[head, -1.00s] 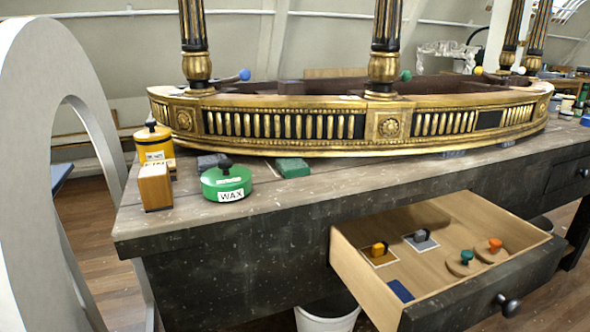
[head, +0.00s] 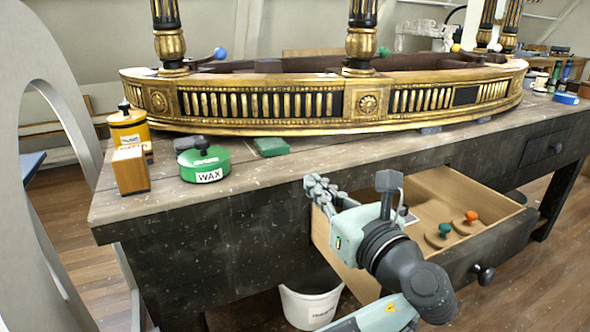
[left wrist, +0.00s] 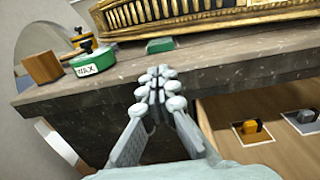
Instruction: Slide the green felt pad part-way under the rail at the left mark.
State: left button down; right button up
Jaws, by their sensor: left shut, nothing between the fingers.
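The green felt pad (head: 271,146) lies flat on the bench top at the front foot of the gilt rail (head: 266,103), left of the rail's middle. It also shows in the left wrist view (left wrist: 160,45), ahead of the fingertips. I cannot tell whether its back edge is under the rail. I cannot make out the left mark. My left gripper (head: 318,186) is shut and empty, in front of the bench's front edge, near the drawer's left side and apart from the pad. In the left wrist view its fingertips (left wrist: 157,82) are together. My right gripper is not in view.
A green wax tin (head: 204,164), a wooden block (head: 130,170) and a yellow tin (head: 128,130) stand on the bench, left of the pad. An open drawer (head: 437,186) juts out below the bench edge. A white bucket (head: 309,306) stands underneath.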

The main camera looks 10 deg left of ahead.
aim_at(278, 150)
pick_arm(q)
jog(key=x, duration=1.3)
jog(key=shift+w+a+f, duration=0.1)
jog(key=shift+w+a, duration=0.15)
jog(key=shift+a, duration=0.05)
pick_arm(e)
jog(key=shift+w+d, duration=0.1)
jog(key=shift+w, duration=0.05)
pick_arm(q)
jog(key=p+x, duration=0.2)
jog(key=x, duration=0.1)
jog(key=shift+w+a, duration=0.1)
jog(key=shift+w, duration=0.05)
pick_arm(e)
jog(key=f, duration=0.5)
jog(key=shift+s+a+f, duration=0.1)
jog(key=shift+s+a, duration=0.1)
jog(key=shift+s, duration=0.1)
